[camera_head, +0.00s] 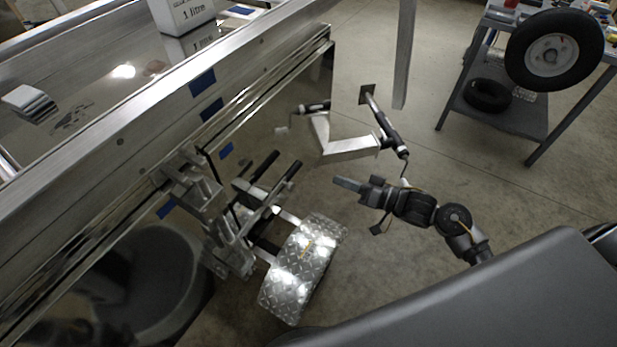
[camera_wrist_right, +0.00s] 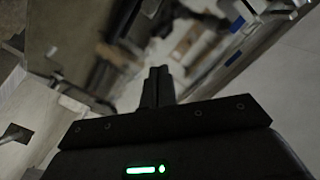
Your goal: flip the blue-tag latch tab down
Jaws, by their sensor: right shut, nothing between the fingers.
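Several blue tags mark the aluminium trailer side; one blue tag (camera_head: 226,151) sits just above a metal latch assembly (camera_head: 195,185), and another blue tag (camera_head: 166,207) sits at its lower left. I cannot tell which small part is the latch tab or whether it is up or down. My right gripper (camera_head: 338,182) is shut and empty, to the right of the latch assembly and apart from it, pointing left. Its closed fingers also show in the right wrist view (camera_wrist_right: 159,74), with blurred trailer hardware and blue patches (camera_wrist_right: 234,58) beyond. My left gripper is not in view.
A diamond-plate fender (camera_head: 305,265) and two black-gripped bars (camera_head: 275,178) stand between the trailer side and my right gripper. An angled metal bracket (camera_head: 345,148) is just above the gripper. A grey cart (camera_head: 520,117) with a wheel (camera_head: 553,52) stands at the upper right.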

